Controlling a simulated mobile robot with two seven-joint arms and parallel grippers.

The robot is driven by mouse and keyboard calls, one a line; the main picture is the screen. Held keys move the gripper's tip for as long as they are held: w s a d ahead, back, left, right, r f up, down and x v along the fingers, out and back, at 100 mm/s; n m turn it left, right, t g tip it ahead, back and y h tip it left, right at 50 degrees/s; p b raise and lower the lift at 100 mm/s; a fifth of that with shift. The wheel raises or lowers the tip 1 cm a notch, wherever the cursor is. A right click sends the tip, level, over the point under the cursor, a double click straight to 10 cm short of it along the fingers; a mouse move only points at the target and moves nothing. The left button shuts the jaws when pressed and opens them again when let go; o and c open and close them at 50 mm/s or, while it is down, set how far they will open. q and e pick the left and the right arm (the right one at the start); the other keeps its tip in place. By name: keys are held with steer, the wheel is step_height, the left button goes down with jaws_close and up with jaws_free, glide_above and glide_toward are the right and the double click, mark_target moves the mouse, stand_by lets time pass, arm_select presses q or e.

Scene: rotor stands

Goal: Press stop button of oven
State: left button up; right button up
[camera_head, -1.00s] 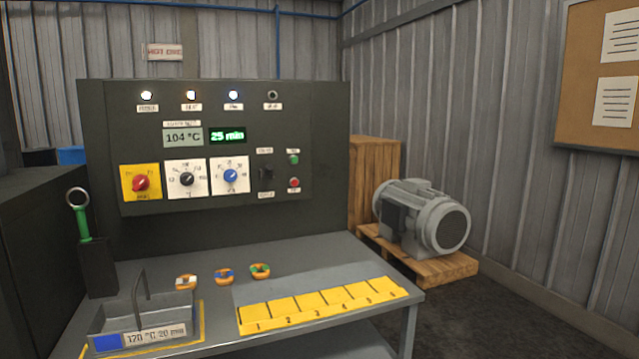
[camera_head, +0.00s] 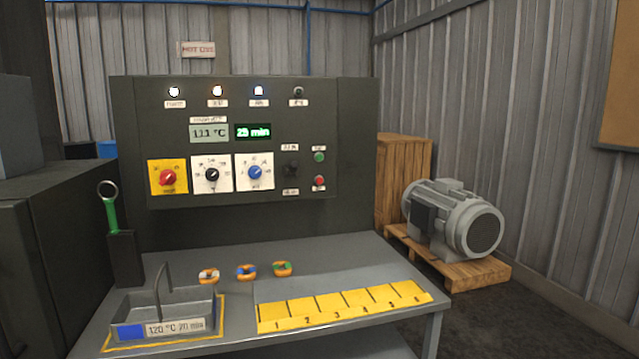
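The oven's dark control panel (camera_head: 240,100) stands behind a grey table. At its right side are a green button (camera_head: 319,157) and, below it, a red button (camera_head: 319,181); their labels are too small to read. A black switch (camera_head: 291,170) is left of the buttons. A red knob (camera_head: 167,177), a black knob (camera_head: 212,174) and a blue knob (camera_head: 255,172) sit further left. The temperature display (camera_head: 209,132) reads about 111 °C and the green display (camera_head: 253,131) reads 25 min. Three of the top lamps are lit and the rightmost is dark. Neither gripper is in view.
On the table (camera_head: 350,262) are a grey tray (camera_head: 205,310) marked 120 °C 20 min, three small orange rings (camera_head: 246,272) and a yellow numbered strip (camera_head: 340,306). A green-handled tool (camera_head: 110,215) stands at left. A motor (camera_head: 455,220) sits on a pallet at right.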

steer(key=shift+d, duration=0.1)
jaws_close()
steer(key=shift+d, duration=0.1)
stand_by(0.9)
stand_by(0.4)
